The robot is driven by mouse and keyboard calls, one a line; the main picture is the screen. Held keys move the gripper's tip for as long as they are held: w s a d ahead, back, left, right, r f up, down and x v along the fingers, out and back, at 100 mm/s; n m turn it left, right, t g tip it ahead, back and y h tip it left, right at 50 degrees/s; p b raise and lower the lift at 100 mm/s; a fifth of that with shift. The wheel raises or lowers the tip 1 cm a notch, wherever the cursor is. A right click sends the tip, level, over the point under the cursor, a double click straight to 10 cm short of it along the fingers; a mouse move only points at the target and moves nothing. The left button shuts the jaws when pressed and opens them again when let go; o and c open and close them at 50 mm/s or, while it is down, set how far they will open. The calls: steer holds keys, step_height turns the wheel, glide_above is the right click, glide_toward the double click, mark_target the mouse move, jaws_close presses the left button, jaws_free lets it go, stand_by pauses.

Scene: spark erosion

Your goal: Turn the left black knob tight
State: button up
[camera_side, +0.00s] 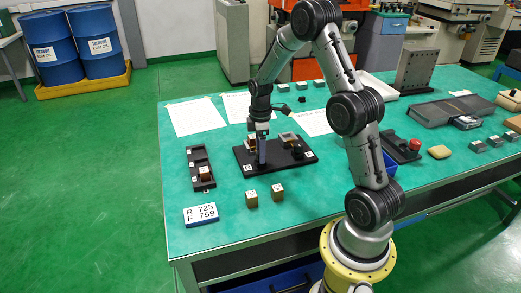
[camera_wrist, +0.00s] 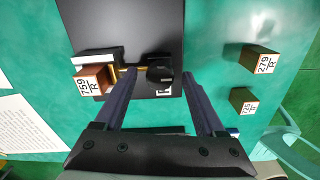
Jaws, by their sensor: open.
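The left black knob (camera_wrist: 160,75) shows in the wrist view on a brass-coloured screw, beside a brown block (camera_wrist: 92,82) marked 759 R that sits against a light metal stop. My gripper (camera_wrist: 159,76) is open, with one fingertip on each side of the knob; whether they touch it I cannot tell. In the side view my gripper (camera_side: 261,150) points down over the left part of the black base plate (camera_side: 243,165) and hides the left knob.
Two loose brown blocks (camera_side: 251,198) (camera_side: 277,192) lie in front of the plate. A dark tray (camera_side: 200,163) holding a block is at the left, with a number sign (camera_side: 201,214) below it. Paper sheets (camera_side: 197,116) lie behind.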

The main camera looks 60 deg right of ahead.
jaws_close()
stand_by(0.3)
steer(key=shift+m, duration=0.3)
steer(key=m, duration=1)
steer(key=shift+m, duration=0.4)
steer(key=m, duration=1)
steer(key=shift+r, duration=0.1)
steer(key=shift+m, duration=0.4)
